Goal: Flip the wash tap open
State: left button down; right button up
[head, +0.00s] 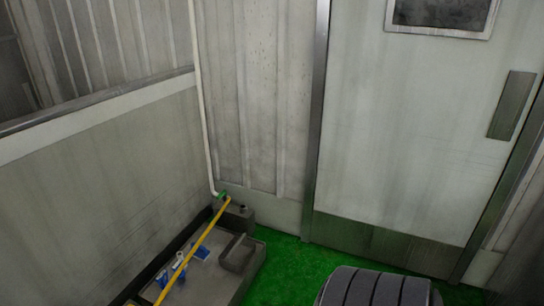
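A yellow hose or bar (195,247) runs from beside the fitting down to the lower left, over the grey basin. Neither of my grippers is in view.
A grey basin or tray unit (222,288) stands on the floor below the tap, with blue and white items (179,262) on it. Green floor (290,262) lies to its right. A closed pale door (410,130) with a metal push plate (512,105) is at the right.

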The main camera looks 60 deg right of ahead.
aim_at(223, 192)
jog(key=i+l+z, duration=0.1)
jog(key=l+z, duration=0.35)
jog(key=i+l+z, duration=0.15)
jog(key=l+z, duration=0.15)
jog(key=z, duration=0.15)
jog(key=i+l+z, duration=0.2)
jog(key=z, duration=0.2)
jog(key=i+l, duration=0.3)
jog(key=l, duration=0.15)
jog(key=i+l+u, duration=0.1)
jog(key=u, duration=0.4)
jog(key=i+l+u, duration=0.15)
jog(key=u, duration=0.3)
jog(key=i+l+u, duration=0.15)
jog(key=l, duration=0.2)
jog(key=i+l+u, duration=0.1)
jog(key=l, duration=0.3)
jog(key=i+l+u, duration=0.15)
jog(key=l, duration=0.25)
jog(key=i+l+u, duration=0.1)
jog(key=l, duration=0.3)
jog(key=i+l+u, duration=0.15)
jog(key=l, duration=0.25)
jog(key=i+l, duration=0.1)
jog(key=l, duration=0.2)
jog(key=i+l, duration=0.1)
jog(key=l, duration=0.2)
